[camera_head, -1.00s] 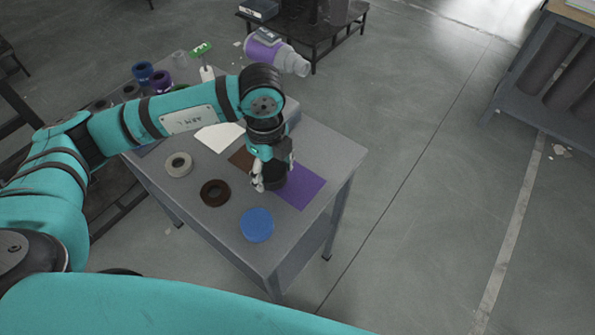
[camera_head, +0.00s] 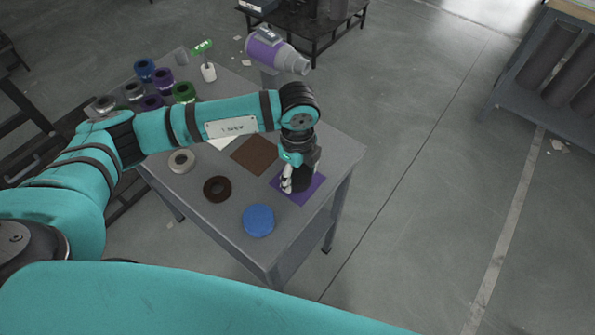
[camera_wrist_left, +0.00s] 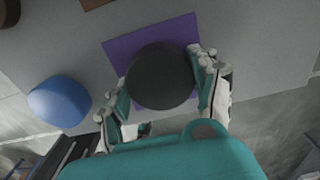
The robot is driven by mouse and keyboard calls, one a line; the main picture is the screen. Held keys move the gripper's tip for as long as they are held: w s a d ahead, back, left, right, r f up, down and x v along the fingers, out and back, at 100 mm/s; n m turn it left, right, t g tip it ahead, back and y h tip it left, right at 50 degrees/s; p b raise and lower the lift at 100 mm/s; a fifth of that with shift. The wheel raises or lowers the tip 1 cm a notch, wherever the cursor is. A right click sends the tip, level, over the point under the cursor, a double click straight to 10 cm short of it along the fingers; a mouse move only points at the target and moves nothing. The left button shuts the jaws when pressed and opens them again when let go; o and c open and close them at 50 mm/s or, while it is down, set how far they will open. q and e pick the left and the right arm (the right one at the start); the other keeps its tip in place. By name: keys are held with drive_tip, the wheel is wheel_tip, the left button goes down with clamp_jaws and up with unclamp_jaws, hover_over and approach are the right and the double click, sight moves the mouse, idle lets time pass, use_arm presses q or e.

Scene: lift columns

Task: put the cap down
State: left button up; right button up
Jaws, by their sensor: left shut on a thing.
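The cap, a dark round disc (camera_wrist_left: 160,77), sits between the fingers of my left gripper (camera_wrist_left: 162,84) in the left wrist view. The gripper is shut on it from both sides. In the head view, the left gripper (camera_head: 291,182) and the dark cap (camera_head: 304,180) are over the purple mat (camera_head: 303,199) near the table's right edge. The purple mat shows around the cap in the wrist view (camera_wrist_left: 178,34). I cannot tell whether the cap touches the mat. My right gripper is not in view.
A blue disc (camera_head: 258,220), a dark brown ring (camera_head: 217,189) and a pale ring (camera_head: 181,161) lie on the grey table (camera_head: 231,226). A brown mat (camera_head: 255,154) is bare.

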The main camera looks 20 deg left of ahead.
sight(298, 173)
use_arm(q)
drive_tip(key=o, duration=1.3)
drive_tip(key=shift+f, duration=0.1)
drive_tip(key=shift+r, duration=0.35)
wheel_tip(298, 173, up, 12)
drive_tip(key=b, duration=0.1)
drive_tip(key=shift+f, duration=0.15)
